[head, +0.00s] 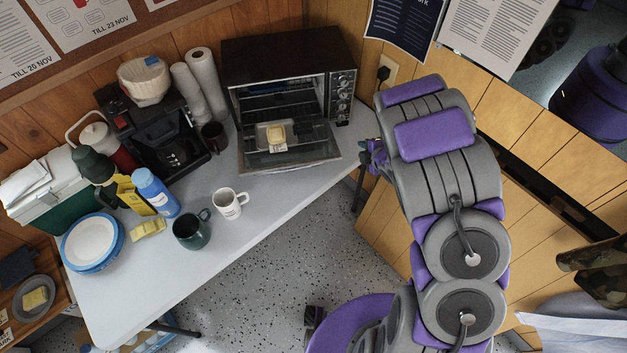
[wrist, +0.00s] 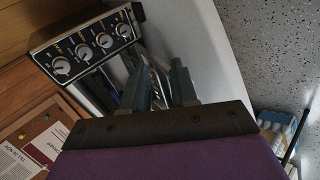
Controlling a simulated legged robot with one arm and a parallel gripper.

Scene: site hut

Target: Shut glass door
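A black toaster oven (head: 285,60) stands at the back of the table, its knob panel on the right side. Its glass door (head: 250,159) is folded down, open, and lies near level in front of the oven. A small yellowish piece (head: 277,134) sits on a pale card at the door's middle. My gripper (head: 368,157) is just right of the door, by the table's right edge, partly hidden by my arm. In the wrist view, its two fingers (wrist: 161,72) stand apart with nothing clearly held. The oven's knobs (wrist: 88,48) show left of them.
A green mug (head: 191,231) and a white mug (head: 230,204) stand on the table (head: 262,205) in front. A coffee maker (head: 160,130) and paper rolls (head: 203,78) stand left of the oven. A wall socket (head: 387,69) is at its right.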

